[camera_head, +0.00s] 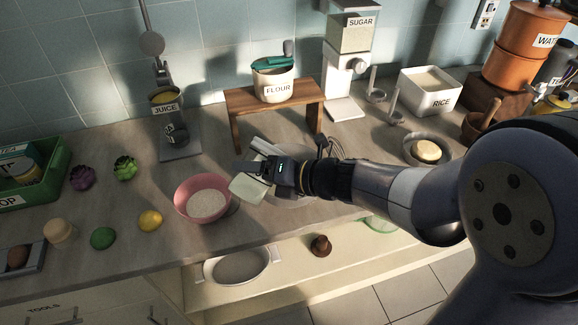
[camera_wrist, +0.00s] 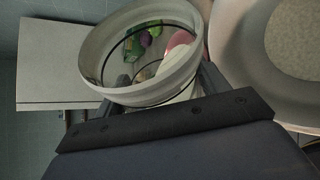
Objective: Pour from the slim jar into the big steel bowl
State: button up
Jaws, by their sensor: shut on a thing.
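My gripper (camera_head: 258,174) is shut on a pale, see-through slim jar (camera_head: 247,189), tilted over the counter just right of a pink bowl. In the wrist view the jar (camera_wrist: 125,97) lies between the fingers (camera_wrist: 150,103), and coloured things show through it. Its contents cannot be made out. A large pale grey round bowl, seemingly the big steel bowl (camera_wrist: 232,62), fills the right of the wrist view, with a grainy grey inside. In the head view it is mostly hidden behind my gripper and arm.
The pink bowl (camera_head: 203,219) holds white grains. A wooden stand (camera_head: 240,105) carries the flour pot (camera_head: 274,85). The juice dispenser (camera_head: 168,125), sugar dispenser (camera_head: 347,65) and rice bin (camera_head: 430,92) stand behind. A lemon (camera_head: 150,220) and green fruit (camera_head: 103,238) lie left.

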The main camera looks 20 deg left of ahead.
jog(key=shift+w+f+m+g+y, duration=0.1)
jog(key=shift+f+m+g+y, duration=0.15)
jog(key=shift+m, duration=0.4)
jog(key=shift+f+m+g+y, duration=0.1)
jog(key=shift+m+g+y, duration=0.2)
jog(key=shift+m, duration=0.35)
dwell(1.3)
jog(key=shift+w+d+r+m+g+y, duration=0.15)
jog(key=shift+w+d+r+m+y, duration=0.05)
jog(key=shift+w+r+m, duration=0.2)
jog(key=shift+w+d+r+m+g+y, duration=0.1)
jog(key=shift+w+d+r+m+y, duration=0.15)
jog(key=shift+w, duration=0.2)
dwell(1.0)
jog(key=shift+w+f+m+y+p, duration=0.2)
jog(key=shift+f+m+y+p, duration=0.15)
jog(key=shift+m+p, duration=0.55)
dwell(0.6)
